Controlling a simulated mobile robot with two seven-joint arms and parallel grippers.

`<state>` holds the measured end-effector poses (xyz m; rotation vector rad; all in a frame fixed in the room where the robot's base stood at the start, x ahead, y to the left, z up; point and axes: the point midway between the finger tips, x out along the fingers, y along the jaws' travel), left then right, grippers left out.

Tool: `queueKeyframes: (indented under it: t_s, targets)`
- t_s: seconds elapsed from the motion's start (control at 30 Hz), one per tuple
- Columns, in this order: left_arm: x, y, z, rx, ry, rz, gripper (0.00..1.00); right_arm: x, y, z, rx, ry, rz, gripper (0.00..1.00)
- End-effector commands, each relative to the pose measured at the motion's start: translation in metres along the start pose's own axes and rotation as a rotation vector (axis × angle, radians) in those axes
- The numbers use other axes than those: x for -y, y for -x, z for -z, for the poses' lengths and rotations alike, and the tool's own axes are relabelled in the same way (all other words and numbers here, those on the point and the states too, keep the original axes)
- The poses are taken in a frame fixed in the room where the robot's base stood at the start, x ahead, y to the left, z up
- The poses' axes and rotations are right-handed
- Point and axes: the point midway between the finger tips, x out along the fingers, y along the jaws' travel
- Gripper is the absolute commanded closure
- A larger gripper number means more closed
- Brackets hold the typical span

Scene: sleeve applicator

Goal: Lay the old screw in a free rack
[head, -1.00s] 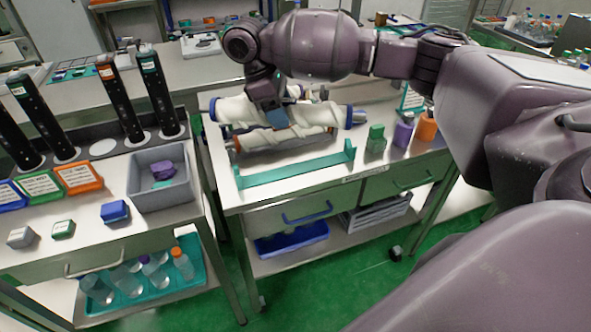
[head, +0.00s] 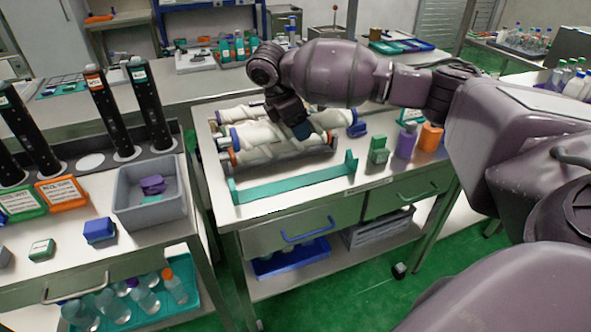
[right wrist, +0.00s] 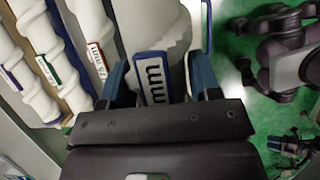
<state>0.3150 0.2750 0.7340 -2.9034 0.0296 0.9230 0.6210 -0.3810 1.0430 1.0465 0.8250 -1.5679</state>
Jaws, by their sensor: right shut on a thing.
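My right gripper (head: 292,122) is shut on a white screw (head: 255,133) with blue end collars, over the racks on the middle bench. In the right wrist view, this screw's blue label ending in "mm" (right wrist: 153,77) shows between the two blue fingers. A screw with orange ends (head: 232,158) lies just below and in front, partly hidden. Further white screws (head: 238,114) lie behind; the wrist view shows purple, green and orange labels on the neighbouring screws (right wrist: 95,55). A teal rack (head: 290,182) at the bench's front looks empty.
Green (head: 379,152), purple (head: 405,142) and orange (head: 430,137) items stand at the bench's right. A grey bin (head: 150,207) and dark upright cylinders (head: 148,110) stand on the left bench. A green-floored gap separates the benches.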

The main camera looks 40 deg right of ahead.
Motion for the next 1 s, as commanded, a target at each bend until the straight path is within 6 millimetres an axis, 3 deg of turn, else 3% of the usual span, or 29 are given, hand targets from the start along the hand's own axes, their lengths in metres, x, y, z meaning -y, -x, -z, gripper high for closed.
queueKeyframes:
  t_s: [0.1, 0.3, 0.67, 1.0]
  targets:
    - [-0.001, -0.003, -0.002, 0.000, -0.001, -0.002, 0.57, 0.000, -0.025, 0.010, 0.002, 0.000, 0.003, 0.89]
    - [-0.002, -0.006, 0.002, -0.011, -0.003, -0.004, 0.57, 0.000, -0.055, 0.022, 0.001, -0.002, 0.001, 0.89]
    - [-0.003, -0.009, -0.002, -0.004, -0.004, -0.006, 0.57, 0.000, -0.073, 0.030, 0.000, -0.002, 0.000, 0.89]
    - [-0.004, -0.013, -0.007, 0.005, -0.007, -0.009, 0.57, 0.000, -0.116, 0.049, 0.000, -0.001, 0.000, 0.89]
